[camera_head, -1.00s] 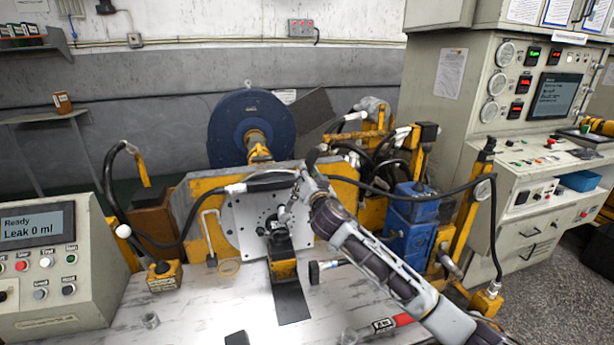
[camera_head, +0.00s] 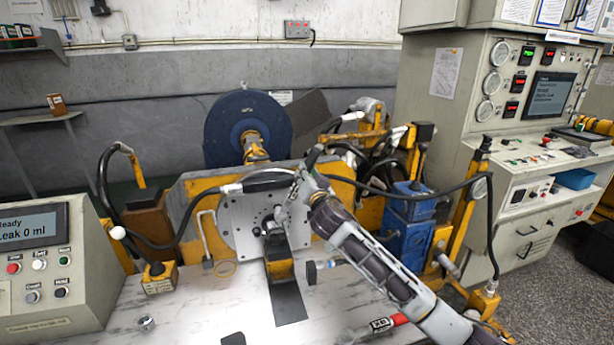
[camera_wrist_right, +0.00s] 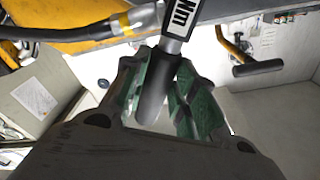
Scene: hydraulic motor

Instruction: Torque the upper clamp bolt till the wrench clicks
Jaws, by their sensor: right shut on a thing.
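My right gripper (camera_head: 303,184) is at the upper right of the grey mounting plate (camera_head: 236,228). In the right wrist view its green-padded fingers (camera_wrist_right: 170,90) are shut around the black grip of the torque wrench (camera_wrist_right: 153,92), whose shaft carries an "Nm" label. A dark fixture (camera_head: 275,245) with a yellow block stands in front of the plate. My left gripper is not in view.
A black hose (camera_head: 268,174) arches above the plate, close to my right gripper. A red-handled tool (camera_head: 385,325) lies on the bench under my right arm. A control box (camera_head: 40,265) stands at left, its display reading "Leak 0 ml". The bench front is fairly clear.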

